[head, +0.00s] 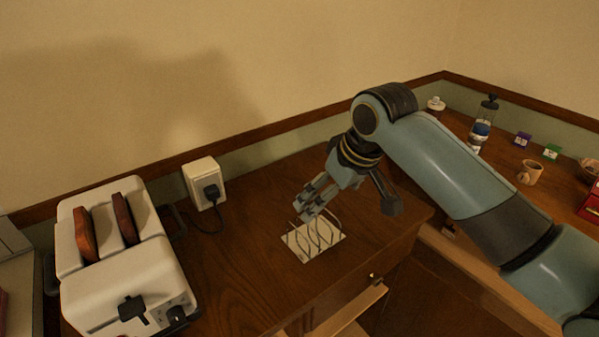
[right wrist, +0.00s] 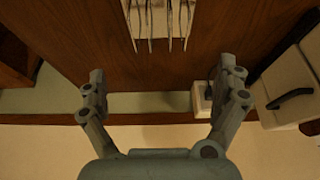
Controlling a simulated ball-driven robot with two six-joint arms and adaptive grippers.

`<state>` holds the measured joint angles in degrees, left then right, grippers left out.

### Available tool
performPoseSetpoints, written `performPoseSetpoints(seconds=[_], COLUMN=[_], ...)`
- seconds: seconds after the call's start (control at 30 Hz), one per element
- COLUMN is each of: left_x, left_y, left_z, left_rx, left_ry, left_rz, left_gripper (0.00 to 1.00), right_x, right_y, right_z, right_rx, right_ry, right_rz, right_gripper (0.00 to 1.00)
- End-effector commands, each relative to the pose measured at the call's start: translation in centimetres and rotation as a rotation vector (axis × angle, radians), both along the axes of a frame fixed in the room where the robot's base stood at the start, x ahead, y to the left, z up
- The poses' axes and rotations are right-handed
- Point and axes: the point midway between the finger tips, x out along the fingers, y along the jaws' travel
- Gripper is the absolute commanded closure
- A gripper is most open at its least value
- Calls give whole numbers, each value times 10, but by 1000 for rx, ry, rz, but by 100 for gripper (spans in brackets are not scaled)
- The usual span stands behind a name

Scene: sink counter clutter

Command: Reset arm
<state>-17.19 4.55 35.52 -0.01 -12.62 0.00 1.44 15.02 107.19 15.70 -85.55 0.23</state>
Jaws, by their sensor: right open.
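My right arm reaches in from the right in the head view, and its gripper (head: 312,197) hangs just above a small wire rack with a pale base (head: 318,243) on the wooden counter. In the right wrist view the right gripper (right wrist: 165,88) is open, with its fingers wide apart and nothing between them. The rack (right wrist: 158,25) shows there beyond the fingertips, at the top edge. My left gripper is not in view.
A white toaster (head: 130,270) with two brown slices stands at the left. A wall socket (head: 204,183) with a plug is behind it. A mug (head: 530,171), a dark-topped bottle (head: 482,128) and small boxes stand at the far right. An open drawer front (head: 352,308) lies below the counter edge.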

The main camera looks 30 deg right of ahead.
Motion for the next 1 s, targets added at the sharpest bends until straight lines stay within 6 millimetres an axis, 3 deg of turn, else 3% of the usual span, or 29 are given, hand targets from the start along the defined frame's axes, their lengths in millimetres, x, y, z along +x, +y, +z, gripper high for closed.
performPoseSetpoints(seconds=[0.17,0.27,0.6,0.97,1.0], left_x=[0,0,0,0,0], left_y=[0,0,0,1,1], left_z=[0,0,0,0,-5], left_rx=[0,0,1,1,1], left_ry=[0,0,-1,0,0], left_rz=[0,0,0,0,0], left_gripper=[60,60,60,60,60], right_x=[0,-12,-128,-217,-216], right_y=[0,4,30,37,36], right_z=[0,-3,-3,27,16], right_rx=[0,-5,-61,-104,-106], right_ry=[0,6,43,70,75], right_rz=[0,5,16,-14,-17], right_gripper=[0,0,0,0,0])
